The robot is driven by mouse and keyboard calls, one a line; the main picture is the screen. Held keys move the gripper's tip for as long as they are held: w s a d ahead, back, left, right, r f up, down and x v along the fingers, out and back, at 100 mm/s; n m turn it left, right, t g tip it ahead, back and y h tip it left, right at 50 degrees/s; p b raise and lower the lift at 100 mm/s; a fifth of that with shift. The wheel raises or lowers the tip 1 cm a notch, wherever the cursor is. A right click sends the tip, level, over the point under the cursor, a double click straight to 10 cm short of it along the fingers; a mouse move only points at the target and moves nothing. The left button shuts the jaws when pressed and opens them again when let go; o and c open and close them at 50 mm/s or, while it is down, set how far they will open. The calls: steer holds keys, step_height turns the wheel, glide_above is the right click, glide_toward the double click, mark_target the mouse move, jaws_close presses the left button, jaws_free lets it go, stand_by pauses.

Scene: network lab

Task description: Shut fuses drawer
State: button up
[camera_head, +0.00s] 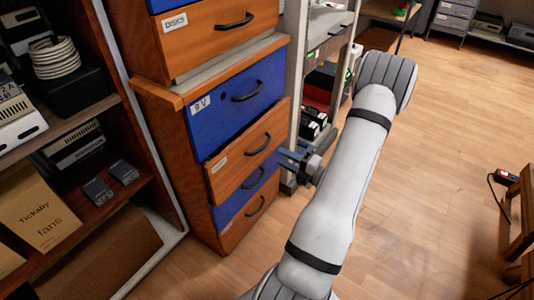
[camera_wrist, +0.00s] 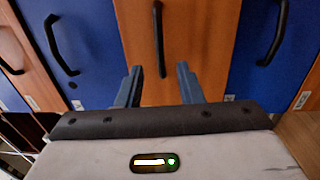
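An orange drawer front (camera_head: 232,172) with a black handle (camera_head: 258,145) stands out slightly from the cabinet, below the blue 9 V drawer. Its small white label is too small to read, so I cannot confirm that it is the fuses drawer. My gripper (camera_head: 291,158) is just in front of this drawer, to the right of and a little below its handle. In the wrist view my gripper (camera_wrist: 158,84) is open and empty. Its two fingers point at the orange front (camera_wrist: 180,45), with the handle (camera_wrist: 158,35) lying between their lines, apart from the fingertips.
The blue 9 V drawer (camera_head: 236,98) and the DISKS drawer (camera_head: 218,32) are above. A blue drawer (camera_head: 246,197) and an orange drawer (camera_head: 245,222) are below. A shelf unit (camera_head: 115,205) stands left, a rack (camera_head: 298,60) behind right.

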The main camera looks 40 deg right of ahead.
steer(key=b+x, duration=0.2)
steer(key=x, duration=0.5)
jaws_close()
steer(key=shift+w, duration=0.1)
stand_by(0.5)
